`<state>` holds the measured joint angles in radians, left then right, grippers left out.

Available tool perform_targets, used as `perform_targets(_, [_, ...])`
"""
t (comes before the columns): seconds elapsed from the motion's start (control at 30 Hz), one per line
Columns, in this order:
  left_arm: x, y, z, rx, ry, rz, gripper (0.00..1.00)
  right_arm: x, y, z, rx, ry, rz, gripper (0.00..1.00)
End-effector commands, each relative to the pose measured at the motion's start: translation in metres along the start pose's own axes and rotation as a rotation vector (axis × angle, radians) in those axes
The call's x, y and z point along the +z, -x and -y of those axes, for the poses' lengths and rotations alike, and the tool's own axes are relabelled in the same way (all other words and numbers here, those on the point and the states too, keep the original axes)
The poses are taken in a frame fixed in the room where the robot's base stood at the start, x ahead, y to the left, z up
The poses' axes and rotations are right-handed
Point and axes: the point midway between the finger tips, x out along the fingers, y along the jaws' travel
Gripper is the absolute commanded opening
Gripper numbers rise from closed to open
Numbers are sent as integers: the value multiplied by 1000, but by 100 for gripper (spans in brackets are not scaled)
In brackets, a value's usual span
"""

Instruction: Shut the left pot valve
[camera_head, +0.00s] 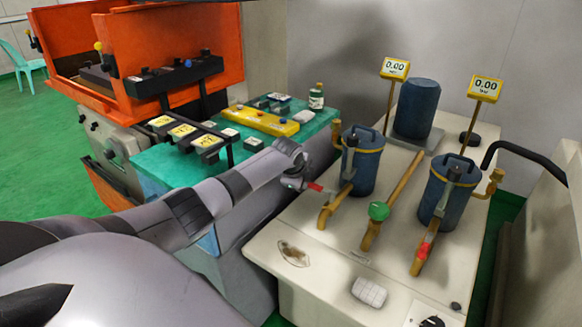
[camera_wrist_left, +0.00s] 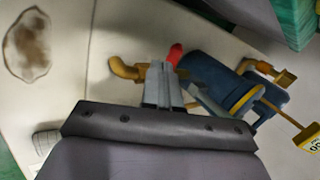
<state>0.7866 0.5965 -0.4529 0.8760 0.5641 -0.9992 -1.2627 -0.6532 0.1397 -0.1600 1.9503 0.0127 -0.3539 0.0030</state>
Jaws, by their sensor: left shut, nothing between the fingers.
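The left pot (camera_head: 363,165) is a blue canister with a yellow band, and it also shows in the left wrist view (camera_wrist_left: 215,80). A yellow pipe (camera_head: 334,207) runs from it toward the front, also in the wrist view (camera_wrist_left: 125,69). The left valve's red handle (camera_head: 316,187) sticks out crosswise on the left side of this pipe. In the wrist view the red handle (camera_wrist_left: 174,53) shows just beyond my fingertips. My left gripper (camera_head: 303,184) is shut and empty, right beside the handle; I cannot tell whether they touch. Its closed fingers (camera_wrist_left: 160,75) show in the wrist view.
A right pot (camera_head: 437,190) has a red handle (camera_head: 424,249) lying along its pipe. A green knob (camera_head: 379,210) sits on the middle pipe. Two 0.00 displays (camera_head: 395,68) stand behind. A teal bench (camera_head: 170,170) with yellow-labelled parts stands left. The pale tabletop's front is mostly clear.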

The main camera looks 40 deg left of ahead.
Motion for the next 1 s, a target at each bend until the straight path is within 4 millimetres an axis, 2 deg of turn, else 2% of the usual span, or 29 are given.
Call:
perform_targets(0.6, [8, 68, 1, -2, 0, 1, 0, -3, 0, -1, 2, 1, -4, 43])
perform_targets(0.8, [9, 78, 0, 0, 1, 0, 0, -3, 0, -1, 2, 1, -3, 43])
perform_targets(1.0, [9, 80, 0, 1, 1, 0, 0, -3, 0, -1, 2, 1, -3, 43])
